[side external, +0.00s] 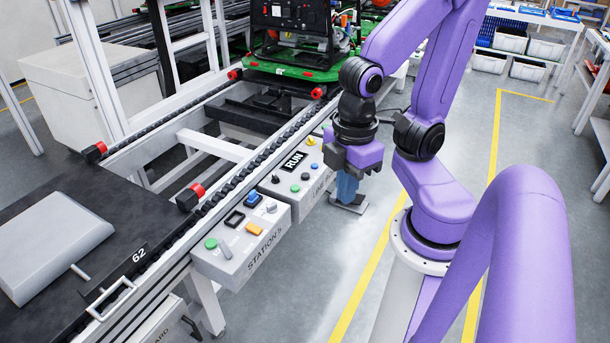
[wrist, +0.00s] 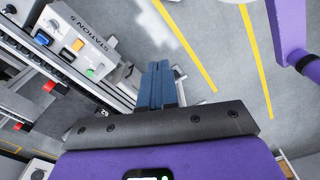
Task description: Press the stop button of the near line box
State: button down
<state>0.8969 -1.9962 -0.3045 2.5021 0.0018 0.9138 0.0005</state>
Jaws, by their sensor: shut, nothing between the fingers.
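The fingers also show in the wrist view (wrist: 158,85), closed together. I see no contact with a button.
The STATION 5 box (side external: 232,262) stands left of the line box, with green, orange and blue buttons; the wrist view shows it upper left (wrist: 70,42). A black pallet marked 62 (side external: 120,225) sits on the conveyor. A green carrier (side external: 290,72) stands behind. Floor at right is clear.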

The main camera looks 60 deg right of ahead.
dwell(0.4)
jog(key=w+d+f+m+t, duration=0.2)
jog(key=w+f, duration=0.2)
jog(key=w, duration=0.8)
jog(key=w+d+f+m+t, duration=0.1)
jog(key=w+d+f+t, duration=0.15)
jog(key=w, duration=0.95)
jog(key=w+d+f+m+t, duration=0.1)
jog(key=w+d+f, duration=0.25)
jog(key=d, duration=0.35)
jog(key=w+d+f+m+h, duration=0.1)
jog(key=w+d+f, duration=0.25)
jog(key=d, duration=0.35)
jog(key=w+d+f+m+t, duration=0.1)
jog(key=w+d+f, duration=0.25)
jog(key=d, duration=0.35)
jog(key=s+d+f+t+h, duration=0.1)
jog(key=s+d+f, duration=0.1)
jog(key=d, duration=0.5)
jog(key=s+d+f+m+t+h, duration=0.1)
jog(key=s+d+f, duration=0.1)
jog(key=d+f, duration=0.3)
jog(key=d, duration=0.3)
jog(key=shift+s+d+f, duration=0.15)
jog(key=shift+s+d, duration=0.05)
jog(key=shift+s, duration=0.1)
jog(key=shift+f, duration=0.1)
